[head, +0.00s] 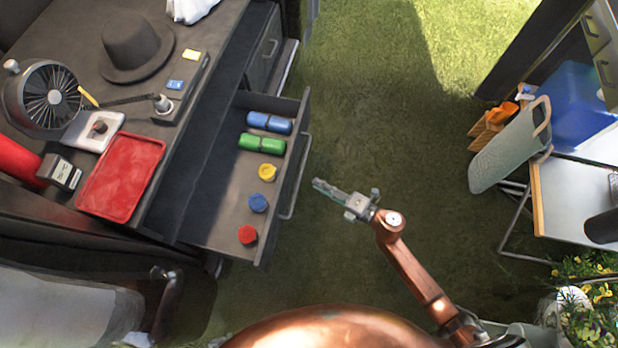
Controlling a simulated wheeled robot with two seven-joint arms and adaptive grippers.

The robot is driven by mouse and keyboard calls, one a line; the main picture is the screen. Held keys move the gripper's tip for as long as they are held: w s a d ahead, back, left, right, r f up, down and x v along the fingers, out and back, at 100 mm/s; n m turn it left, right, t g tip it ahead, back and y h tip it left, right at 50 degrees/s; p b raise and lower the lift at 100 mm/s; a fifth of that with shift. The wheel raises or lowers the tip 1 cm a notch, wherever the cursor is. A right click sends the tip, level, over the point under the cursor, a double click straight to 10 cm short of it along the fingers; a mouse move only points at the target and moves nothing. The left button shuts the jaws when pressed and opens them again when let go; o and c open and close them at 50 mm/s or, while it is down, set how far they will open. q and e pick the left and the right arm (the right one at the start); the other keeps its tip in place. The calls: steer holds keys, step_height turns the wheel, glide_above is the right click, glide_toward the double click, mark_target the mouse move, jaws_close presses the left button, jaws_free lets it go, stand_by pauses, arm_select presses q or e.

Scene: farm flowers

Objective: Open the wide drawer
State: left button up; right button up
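The wide drawer (222,205) under the dark workbench stands pulled out, its inside in plain view. Its bar handle (297,178) runs along the outer side of its front. My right gripper (318,185) is just right of the handle, pointing left towards it, with a small gap between them in the picture. Its fingers show as one narrow shape, so I cannot tell whether they are open or shut. Nothing shows held in it. My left gripper is not in view.
In the drawer lie blue (269,123) and green (262,143) pieces and yellow, blue and red round ones. On the bench are a red tray (120,178), a fan (45,97) and a hat (136,48). Open grass (370,130) lies right of the drawer; a white table stands farther right.

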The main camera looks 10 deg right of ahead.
steer(key=shift+v, duration=1.45)
